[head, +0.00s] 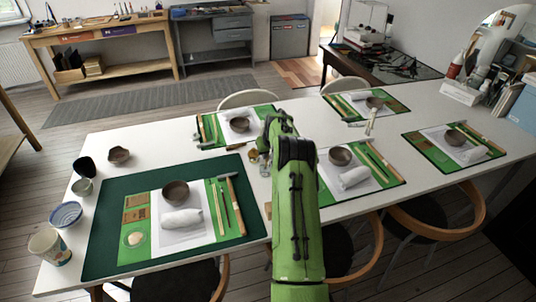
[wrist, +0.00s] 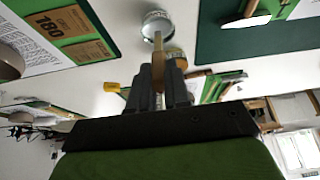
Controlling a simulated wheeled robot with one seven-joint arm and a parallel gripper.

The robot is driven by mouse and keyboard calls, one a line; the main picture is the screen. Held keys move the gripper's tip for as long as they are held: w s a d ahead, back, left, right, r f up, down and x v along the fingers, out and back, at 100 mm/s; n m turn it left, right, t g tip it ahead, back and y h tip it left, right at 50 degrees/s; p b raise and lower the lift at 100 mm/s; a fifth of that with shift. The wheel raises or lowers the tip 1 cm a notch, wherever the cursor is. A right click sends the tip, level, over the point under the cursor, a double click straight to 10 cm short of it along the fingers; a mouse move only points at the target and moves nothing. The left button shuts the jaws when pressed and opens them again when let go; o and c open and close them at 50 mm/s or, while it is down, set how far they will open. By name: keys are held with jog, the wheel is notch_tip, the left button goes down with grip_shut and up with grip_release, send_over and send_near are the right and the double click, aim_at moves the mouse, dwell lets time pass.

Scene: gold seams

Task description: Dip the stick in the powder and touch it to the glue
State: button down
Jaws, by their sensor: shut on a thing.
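My gripper (wrist: 158,88) is shut on a thin tan stick (wrist: 158,46) in the wrist view. The stick points at a small round jar (wrist: 152,27), and its far end overlaps the jar's near rim; I cannot tell if it touches. A second small jar with amber contents (wrist: 177,54) stands just right of the stick, partly behind the fingers. In the head view the small jars (head: 253,156) show just left of my green arm, and the arm hides my gripper. I cannot make out the powder or glue for certain.
A dark green mat (head: 100,255) at the near left holds a brown bowl (head: 175,190), a white cloth roll (head: 182,221) and several tools. Cups and dishes line the left table edge, including a blue-striped bowl (head: 66,214). Other place settings fill the far and right table.

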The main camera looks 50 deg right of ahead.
jog(key=shift+r+p, duration=1.9)
jog(key=shift+r, duration=1.3)
jog(key=shift+f, duration=0.2)
